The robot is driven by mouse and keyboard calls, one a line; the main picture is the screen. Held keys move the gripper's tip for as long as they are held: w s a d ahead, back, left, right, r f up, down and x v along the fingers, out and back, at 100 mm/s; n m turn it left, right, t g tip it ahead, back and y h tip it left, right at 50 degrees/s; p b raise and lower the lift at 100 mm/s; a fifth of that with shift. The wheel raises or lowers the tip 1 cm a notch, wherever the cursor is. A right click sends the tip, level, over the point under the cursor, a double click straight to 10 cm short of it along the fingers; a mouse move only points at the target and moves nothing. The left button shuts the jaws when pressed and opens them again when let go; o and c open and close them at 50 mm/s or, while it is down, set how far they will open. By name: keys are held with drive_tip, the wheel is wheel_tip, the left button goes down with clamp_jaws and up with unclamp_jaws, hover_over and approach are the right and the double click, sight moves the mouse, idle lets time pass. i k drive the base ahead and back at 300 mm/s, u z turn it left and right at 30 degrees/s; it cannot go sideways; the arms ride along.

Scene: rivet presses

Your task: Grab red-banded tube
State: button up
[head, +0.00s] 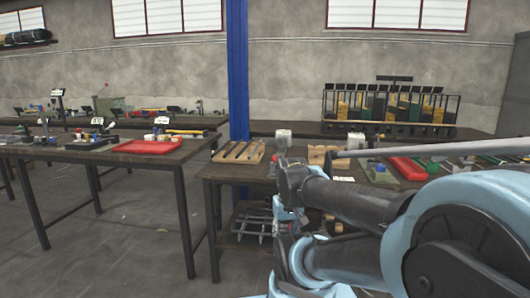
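I cannot make out a red band on any tube here. Several dark rods or tubes (238,151) lie side by side on a light wooden board (222,157) at the left end of the near workbench (225,171). My arm fills the lower right of the head view and hides much of this bench. My gripper's fingers cannot be seen, so I cannot tell where they are relative to the rods.
Another bench at left holds a red tray (148,146) and tools. A blue post (238,70) rises behind the near bench. Open floor (130,235) lies at lower left.

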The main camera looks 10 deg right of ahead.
sight(250, 157)
drive_tip(key=i, duration=1)
